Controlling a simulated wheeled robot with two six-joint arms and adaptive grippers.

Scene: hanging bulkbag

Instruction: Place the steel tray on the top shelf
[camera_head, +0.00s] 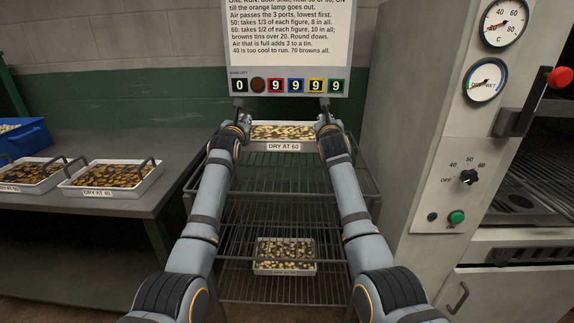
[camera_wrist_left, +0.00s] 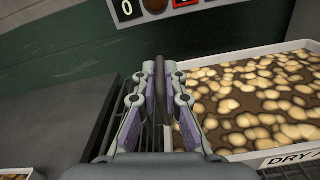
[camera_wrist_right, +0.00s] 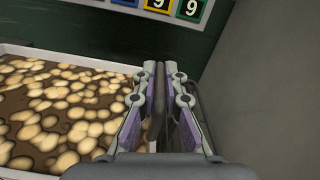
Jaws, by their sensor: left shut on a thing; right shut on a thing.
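The steel tray (camera_head: 283,145) is at the top of the wire rack, with a "DRY AT 60" label on its front and pale and brown pieces inside. It also shows in the left wrist view (camera_wrist_left: 258,154) and the right wrist view (camera_wrist_right: 60,51). My left gripper (camera_head: 241,118) is shut on the tray's left handle (camera_wrist_left: 160,95). My right gripper (camera_head: 326,117) is shut on its right handle (camera_wrist_right: 154,110). The top shelf (camera_head: 260,182) lies under the tray. I cannot tell whether the tray touches it.
Another filled tray (camera_head: 284,268) sits on a lower shelf. Two trays (camera_head: 105,188) (camera_head: 28,186) and a blue bin (camera_head: 22,137) stand on the left table (camera_head: 150,200). A machine with dials (camera_head: 425,190) and a red-knobbed handle (camera_head: 560,77) stands close on the right.

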